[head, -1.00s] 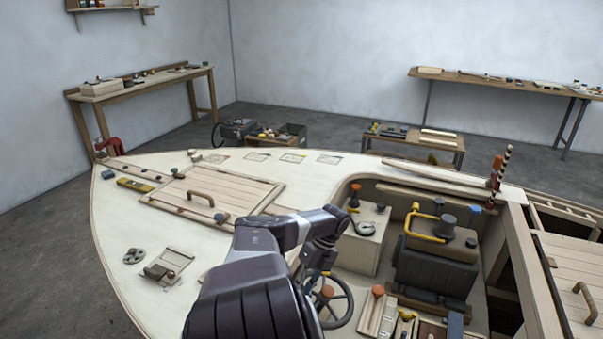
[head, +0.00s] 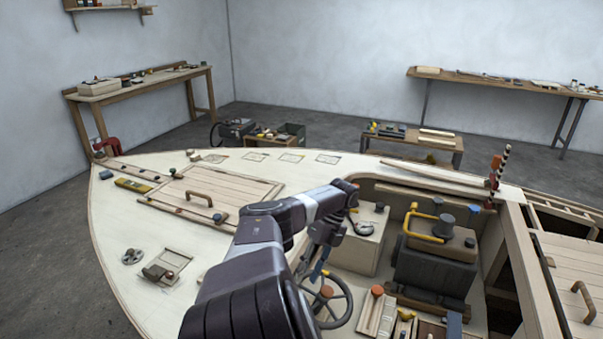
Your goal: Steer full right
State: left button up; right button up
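The dark spoked steering wheel (head: 350,302) stands at the lower middle of the head view, at the near left of the cockpit. An orange knob (head: 326,291) shows at the wheel. My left arm comes in from the bottom and hides the wheel's left part. My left gripper (head: 316,272) points down at the far left part of the rim. It is small, dark and partly covered by my own wrist, so its finger opening and any contact with the rim cannot be made out. A blue piece shows beside its fingers. My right gripper is not in view.
An engine-like block (head: 432,268) with a yellow handle (head: 424,228) stands right of the wheel. A second orange knob (head: 377,291) is close by on a wooden panel. A pale box (head: 358,247) stands behind the wheel. A hatch (head: 235,190) lies on the deck at left.

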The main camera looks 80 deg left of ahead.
pick_arm(q)
jog(key=shift+v, duration=2.2)
